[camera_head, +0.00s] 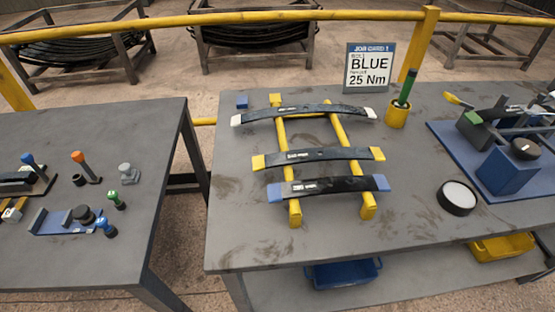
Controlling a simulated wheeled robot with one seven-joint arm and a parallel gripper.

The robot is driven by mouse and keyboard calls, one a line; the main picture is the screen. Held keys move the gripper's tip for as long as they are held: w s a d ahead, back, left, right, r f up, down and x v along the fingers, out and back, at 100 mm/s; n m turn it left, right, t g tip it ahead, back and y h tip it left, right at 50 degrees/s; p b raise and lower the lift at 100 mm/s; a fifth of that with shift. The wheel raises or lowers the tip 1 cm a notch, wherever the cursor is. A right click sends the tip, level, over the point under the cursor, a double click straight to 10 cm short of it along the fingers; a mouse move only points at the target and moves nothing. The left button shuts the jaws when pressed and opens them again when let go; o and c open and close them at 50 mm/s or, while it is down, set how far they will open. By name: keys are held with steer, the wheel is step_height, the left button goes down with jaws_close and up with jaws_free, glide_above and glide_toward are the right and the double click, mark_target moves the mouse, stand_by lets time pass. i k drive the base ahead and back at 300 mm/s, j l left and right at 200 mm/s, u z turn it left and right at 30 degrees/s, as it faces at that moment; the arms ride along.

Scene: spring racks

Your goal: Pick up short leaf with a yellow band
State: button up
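The leaf with yellow bands (318,155) is a dark, slightly arched strip with a yellow band at each end. It lies crosswise on a yellow two-rail rack (294,213), between two other leaves. Behind it lies a leaf with white ends (310,111), which looks longer. In front of it lies a leaf with blue ends (328,186). The three leaves lie apart from one another. My gripper is not in view.
The rack stands on a grey table (240,235). A job card sign (370,70), a yellow cup (397,115), a round black-rimmed dish (457,197) and a blue fixture (510,165) are around it. A second table (150,135) with tools stands left.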

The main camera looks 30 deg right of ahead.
mark_target(262, 162)
steer(key=i+j+u, duration=0.25)
steer(key=i+j, duration=0.15)
steer(key=i, duration=0.2)
steer(key=i+l, duration=0.15)
steer(key=i, duration=0.2)
